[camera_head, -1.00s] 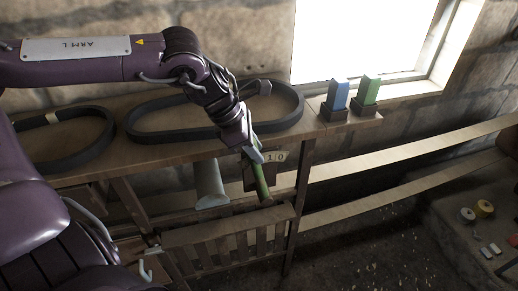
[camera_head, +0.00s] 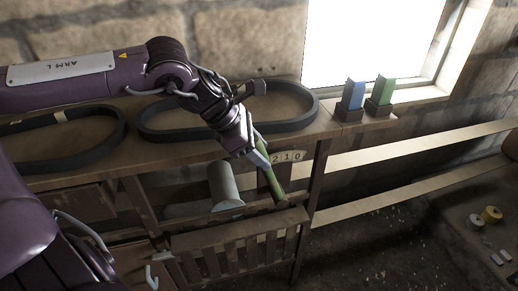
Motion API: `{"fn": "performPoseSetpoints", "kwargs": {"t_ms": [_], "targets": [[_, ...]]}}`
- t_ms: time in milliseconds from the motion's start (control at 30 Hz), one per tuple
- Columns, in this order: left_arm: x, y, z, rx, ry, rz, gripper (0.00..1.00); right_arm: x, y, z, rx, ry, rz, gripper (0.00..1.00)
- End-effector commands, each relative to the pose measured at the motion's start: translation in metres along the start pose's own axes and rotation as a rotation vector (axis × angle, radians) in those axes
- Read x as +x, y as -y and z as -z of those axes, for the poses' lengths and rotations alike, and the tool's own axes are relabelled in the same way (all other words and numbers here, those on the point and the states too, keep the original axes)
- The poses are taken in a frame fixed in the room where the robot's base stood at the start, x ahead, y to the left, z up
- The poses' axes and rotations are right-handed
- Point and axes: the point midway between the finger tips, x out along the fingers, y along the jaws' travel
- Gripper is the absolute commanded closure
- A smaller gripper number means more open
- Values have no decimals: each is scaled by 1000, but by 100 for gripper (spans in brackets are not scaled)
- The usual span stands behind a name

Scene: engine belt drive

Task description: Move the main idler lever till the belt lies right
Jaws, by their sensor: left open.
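The idler lever (camera_head: 273,178) has a green handle that slants down to the right in front of a number plate (camera_head: 287,156) reading 2, 1, 0. My left gripper (camera_head: 258,158) is open at the upper part of the handle, with a pale finger close against it; I cannot tell if it touches. The flat tan belt (camera_head: 400,151) runs in two strands from the frame to the right. A grey roller (camera_head: 224,186) shows left of the lever. How the belt lies on it is partly hidden. My right gripper is not in view.
Two black belt loops (camera_head: 290,124) lie on the wooden shelf (camera_head: 180,152) behind my left arm. Blue (camera_head: 354,93) and green (camera_head: 383,90) blocks stand in dark holders by the window. A slatted guard (camera_head: 240,250) is below the lever. Spools (camera_head: 492,214) sit at the right.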

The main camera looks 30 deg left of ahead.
Motion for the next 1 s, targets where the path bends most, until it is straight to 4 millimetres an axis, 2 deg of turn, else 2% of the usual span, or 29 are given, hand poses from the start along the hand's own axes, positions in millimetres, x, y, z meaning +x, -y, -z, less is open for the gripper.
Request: {"fn": "performPoseSetpoints", "kwargs": {"t_ms": [267,800,1000], "targets": [[-8,-1,-1,2,5,-3,50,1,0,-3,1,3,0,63],[-68,-1,0,1,3,-4,50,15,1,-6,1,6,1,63],[-78,0,1,0,1,-2,50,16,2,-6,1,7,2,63]]}}
